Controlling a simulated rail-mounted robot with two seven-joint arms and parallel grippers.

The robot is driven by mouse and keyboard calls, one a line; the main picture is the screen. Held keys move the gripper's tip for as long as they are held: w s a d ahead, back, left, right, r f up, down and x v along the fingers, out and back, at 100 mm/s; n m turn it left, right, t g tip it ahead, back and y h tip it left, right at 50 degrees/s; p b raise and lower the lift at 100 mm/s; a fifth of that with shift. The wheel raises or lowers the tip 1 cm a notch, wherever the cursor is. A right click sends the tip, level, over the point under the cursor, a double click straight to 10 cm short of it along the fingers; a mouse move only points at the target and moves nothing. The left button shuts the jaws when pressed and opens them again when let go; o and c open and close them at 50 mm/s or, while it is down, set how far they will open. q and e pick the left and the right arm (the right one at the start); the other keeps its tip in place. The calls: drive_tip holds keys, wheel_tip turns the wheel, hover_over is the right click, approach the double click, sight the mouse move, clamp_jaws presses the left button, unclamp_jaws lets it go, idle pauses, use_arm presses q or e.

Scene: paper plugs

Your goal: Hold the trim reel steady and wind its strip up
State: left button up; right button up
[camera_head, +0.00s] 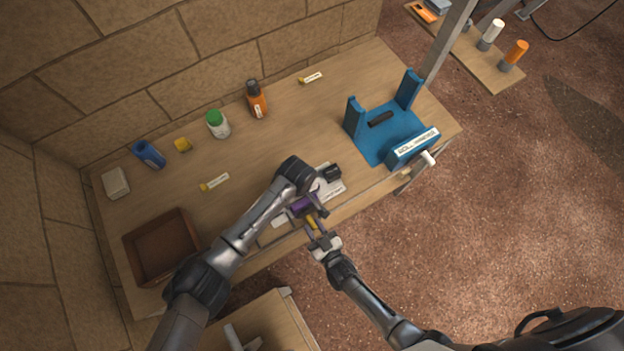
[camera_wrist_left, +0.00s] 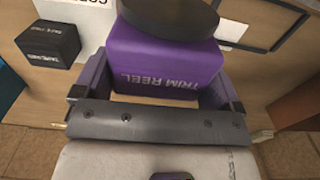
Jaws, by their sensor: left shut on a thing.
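The purple trim reel (camera_head: 302,205) is at the table's front edge, partly hidden by my left wrist. In the left wrist view the reel (camera_wrist_left: 165,68) shows its white lettering upside down, with a dark round disc (camera_wrist_left: 170,14) over it. My left gripper (camera_wrist_left: 155,95) is shut on the reel, one finger on each side. My right gripper (camera_head: 314,218) is at the front edge, close beside the reel. A small yellow piece (camera_head: 311,222) lies between its fingers; whether they grip it is unclear. I cannot make out the strip.
A small black box (camera_head: 332,172) and a white card are just behind the reel. A blue stand (camera_head: 380,150) is to the right, a brown tray (camera_head: 160,247) to the left. Bottles (camera_head: 257,100) and small items line the back. The middle of the table is mostly clear.

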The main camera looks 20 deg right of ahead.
drive_tip(key=shift+a+r, duration=0.1)
drive_tip(key=shift+a, duration=0.05)
idle(0.3)
drive_tip(key=shift+a+r, duration=0.1)
drive_tip(key=shift+a, duration=0.2)
idle(0.3)
drive_tip(key=shift+s+a+r, duration=0.15)
drive_tip(key=shift+a+r, duration=0.15)
drive_tip(key=shift+r, duration=0.05)
drive_tip(key=shift+c, duration=1.1)
drive_tip(key=shift+a, duration=0.1)
drive_tip(key=shift+o, duration=0.2)
drive_tip(key=shift+s+a+r, duration=0.1)
drive_tip(key=shift+a+r, duration=0.1)
drive_tip(key=shift+r, duration=0.15)
